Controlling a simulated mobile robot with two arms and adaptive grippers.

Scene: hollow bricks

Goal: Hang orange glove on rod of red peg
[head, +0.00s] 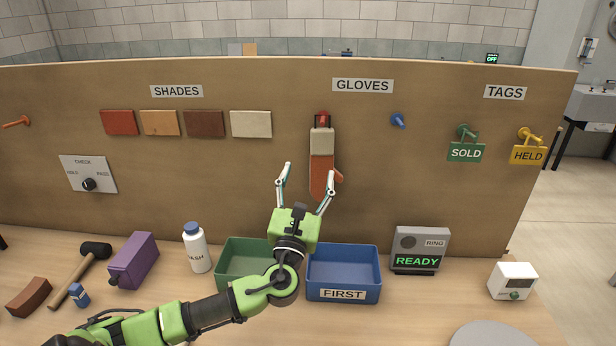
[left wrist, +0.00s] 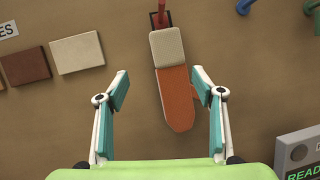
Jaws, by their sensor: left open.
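The orange glove (head: 321,174) with a beige cuff hangs by a dark loop at the red peg (head: 323,117) under the GLOVES label. It hangs fingers down, against the brown board, and also shows in the left wrist view (left wrist: 178,98). The red peg (left wrist: 160,19) is at the top of that view. My left gripper (head: 304,185) is open and empty, in front of the board, with its fingers on either side of the glove's lower part in the left wrist view (left wrist: 168,95). The fingers are apart from the glove. My right gripper is not in view.
A blue peg (head: 398,121) is right of the glove, bare. Green SOLD (head: 466,153) and yellow HELD (head: 528,155) tags hang farther right. Color samples (head: 205,124) are left.

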